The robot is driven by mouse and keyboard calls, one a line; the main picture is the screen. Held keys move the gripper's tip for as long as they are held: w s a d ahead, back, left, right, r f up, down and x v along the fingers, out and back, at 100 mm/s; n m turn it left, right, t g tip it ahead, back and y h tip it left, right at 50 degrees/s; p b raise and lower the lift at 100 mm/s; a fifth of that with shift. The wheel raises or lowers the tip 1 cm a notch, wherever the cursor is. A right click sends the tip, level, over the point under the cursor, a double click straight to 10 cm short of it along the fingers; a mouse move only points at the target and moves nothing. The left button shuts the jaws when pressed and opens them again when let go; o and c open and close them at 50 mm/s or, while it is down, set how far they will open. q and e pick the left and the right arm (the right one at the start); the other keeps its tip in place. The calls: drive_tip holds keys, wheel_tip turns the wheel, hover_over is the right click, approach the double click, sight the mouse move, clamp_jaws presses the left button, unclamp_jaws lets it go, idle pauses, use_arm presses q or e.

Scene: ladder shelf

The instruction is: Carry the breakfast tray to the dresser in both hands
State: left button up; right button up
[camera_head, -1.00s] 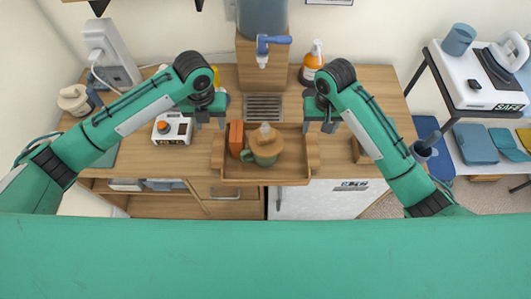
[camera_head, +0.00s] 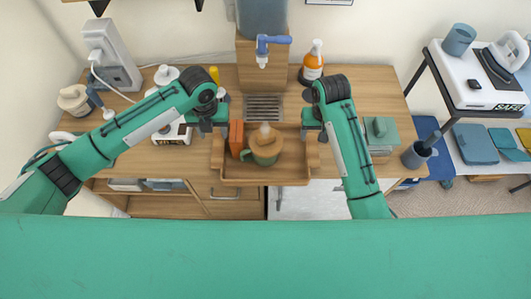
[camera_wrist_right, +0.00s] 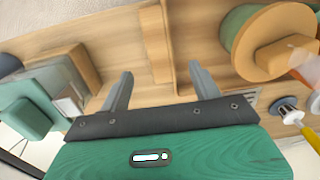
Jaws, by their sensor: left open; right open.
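The wooden breakfast tray (camera_head: 290,181) sits on the counter, with a handle at each side. On it are an upright orange box (camera_head: 236,138) and a green pot with a tan lid (camera_head: 264,148). My left gripper (camera_head: 212,133) is open at the tray's left handle, its fingers partly hidden. My right gripper (camera_head: 309,132) is open at the right handle. In the right wrist view, my right gripper (camera_wrist_right: 160,70) has its fingers apart, with the tray's handle (camera_wrist_right: 154,40) appearing between their lines. Contact cannot be told.
A water dispenser (camera_head: 262,65) with a drip grate (camera_head: 263,107) stands behind the tray. An orange bottle (camera_head: 312,62) is behind right. A white device (camera_head: 172,135) is left of the tray.

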sight(218, 149)
use_arm(q)
wheel_tip(218, 149, down, 10)
drive_tip(key=shift+r, duration=0.2)
use_arm(e)
wheel_tip(218, 149, down, 10)
drive_tip(key=shift+s+r, duration=0.1)
drive_tip(key=shift+r, duration=0.05)
use_arm(q)
drive_tip(key=c, duration=1)
use_arm(e)
drive_tip(key=c, duration=1)
use_arm(q)
clamp_jaws()
use_arm(e)
clamp_jaws()
use_arm(q)
drive_tip(key=shift+w+r, duration=0.1)
use_arm(e)
drive_tip(key=shift+r, duration=0.1)
